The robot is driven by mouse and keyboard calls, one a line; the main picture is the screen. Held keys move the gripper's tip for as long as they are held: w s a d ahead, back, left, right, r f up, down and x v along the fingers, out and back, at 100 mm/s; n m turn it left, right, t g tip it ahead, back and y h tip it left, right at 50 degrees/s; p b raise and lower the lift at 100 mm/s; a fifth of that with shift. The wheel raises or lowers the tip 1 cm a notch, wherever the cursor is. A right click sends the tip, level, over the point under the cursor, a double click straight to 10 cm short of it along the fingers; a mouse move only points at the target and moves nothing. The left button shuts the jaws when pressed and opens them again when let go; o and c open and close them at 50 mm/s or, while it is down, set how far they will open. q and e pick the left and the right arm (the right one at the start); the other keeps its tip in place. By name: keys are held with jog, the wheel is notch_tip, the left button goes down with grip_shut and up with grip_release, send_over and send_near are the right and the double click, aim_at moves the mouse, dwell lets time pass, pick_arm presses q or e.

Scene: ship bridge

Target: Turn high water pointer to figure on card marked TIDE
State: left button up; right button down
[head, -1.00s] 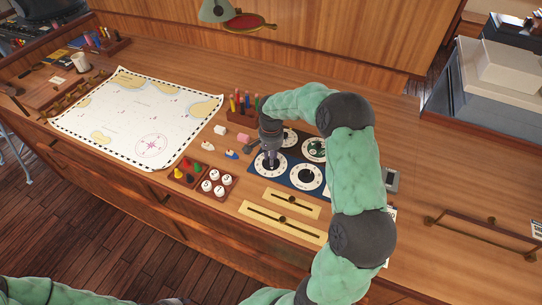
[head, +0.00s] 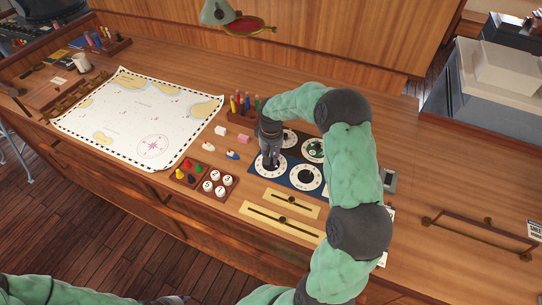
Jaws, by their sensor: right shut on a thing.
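A dark blue panel (head: 288,178) with several round white-ringed dials lies on the wooden desk. My right gripper (head: 270,163) points down at the lower-left dial (head: 283,168). It is shut on the pointer knob at that dial's centre. The fingers hide the knob, so I cannot tell which figure it points at. My right arm covers the panel's right side. White cards (head: 383,258) show partly beside my right forearm; I cannot read them or tell whether one is marked TIDE. My left arm lies along the bottom edge; the state of its gripper cannot be made out.
Two brass slider plates (head: 283,203) lie in front of the panel. A tray of round white tokens (head: 217,185), small boat pieces (head: 208,146) and a pencil holder (head: 242,111) surround it. A chart (head: 135,112) covers the left. The desk right of my arm is mostly clear.

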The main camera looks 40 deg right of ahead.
jog(key=shift+s+f+n, duration=0.1)
jog(key=shift+n, duration=0.7)
jog(key=c, duration=1.1)
grip_release()
jog(key=shift+r, duration=0.4)
notch_tip(320, 180, up, 11)
jog(key=shift+r, duration=0.15)
jog(key=shift+r+p, duration=0.1)
jog(key=shift+p, duration=0.2)
